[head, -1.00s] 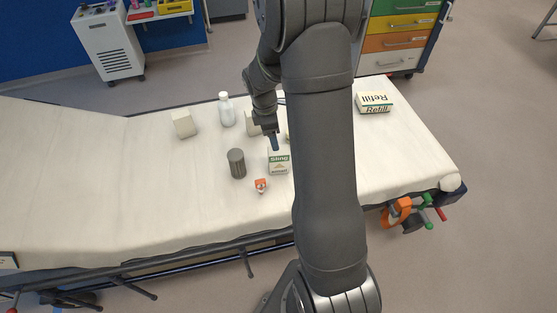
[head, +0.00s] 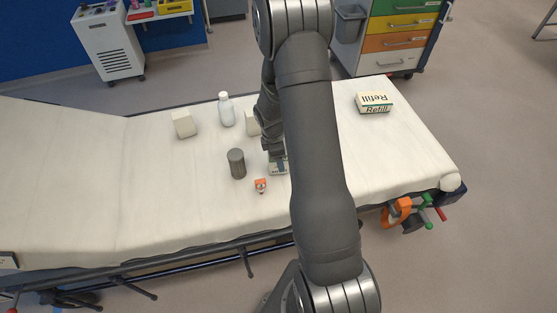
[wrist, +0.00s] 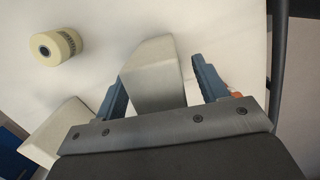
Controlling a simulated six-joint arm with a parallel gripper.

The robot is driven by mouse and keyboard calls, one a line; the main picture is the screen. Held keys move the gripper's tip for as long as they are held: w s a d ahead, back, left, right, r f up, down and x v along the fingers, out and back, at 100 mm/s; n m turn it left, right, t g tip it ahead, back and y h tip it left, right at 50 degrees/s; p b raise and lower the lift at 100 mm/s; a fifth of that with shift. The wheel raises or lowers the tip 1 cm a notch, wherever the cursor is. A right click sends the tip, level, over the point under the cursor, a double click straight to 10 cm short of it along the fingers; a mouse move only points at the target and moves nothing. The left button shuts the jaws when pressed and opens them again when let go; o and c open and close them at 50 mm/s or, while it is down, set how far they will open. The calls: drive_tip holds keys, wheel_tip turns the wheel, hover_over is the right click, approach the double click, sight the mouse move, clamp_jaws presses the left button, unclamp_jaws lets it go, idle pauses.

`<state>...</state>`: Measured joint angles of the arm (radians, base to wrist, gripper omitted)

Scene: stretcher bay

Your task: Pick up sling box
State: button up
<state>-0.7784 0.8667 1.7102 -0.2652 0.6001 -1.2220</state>
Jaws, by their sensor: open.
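The sling box (head: 277,171) is a small white box on the white stretcher mattress, just right of a dark grey cylinder. Its green label showed earlier; now my gripper (head: 277,157) covers most of it in the head view. In the wrist view my gripper (wrist: 160,90) is open, its two blue-grey fingers apart. A plain pale block (wrist: 152,75) shows between and beyond the fingers. No label shows on it, so I cannot tell if it is the sling box. Contact with the fingers cannot be told.
The grey cylinder (head: 236,163) and a small orange-and-white item (head: 260,185) are close by. Pale blocks (head: 184,124) (head: 252,123) and a white bottle (head: 226,109) stand behind. A Refill box (head: 374,102) lies right. A pale roll (wrist: 56,46) shows in the wrist view. The mattress's left is clear.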

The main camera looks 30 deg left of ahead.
drive_tip(key=c, duration=1.1)
drive_tip(key=shift+r, duration=0.5)
wheel_tip(320, 180, up, 4)
drive_tip(key=shift+d+f, duration=0.15)
drive_tip(key=shift+f, duration=0.1)
drive_tip(key=d+r, duration=0.2)
drive_tip(key=d, duration=0.1)
drive_tip(key=w+d+r, duration=0.1)
drive_tip(key=d+r, duration=0.1)
drive_tip(key=d, duration=0.2)
drive_tip(key=d+r, duration=0.2)
drive_tip(key=d, duration=0.2)
drive_tip(key=shift+w+d+r, duration=0.1)
drive_tip(key=shift+w+r, duration=0.25)
drive_tip(key=shift+w, duration=0.05)
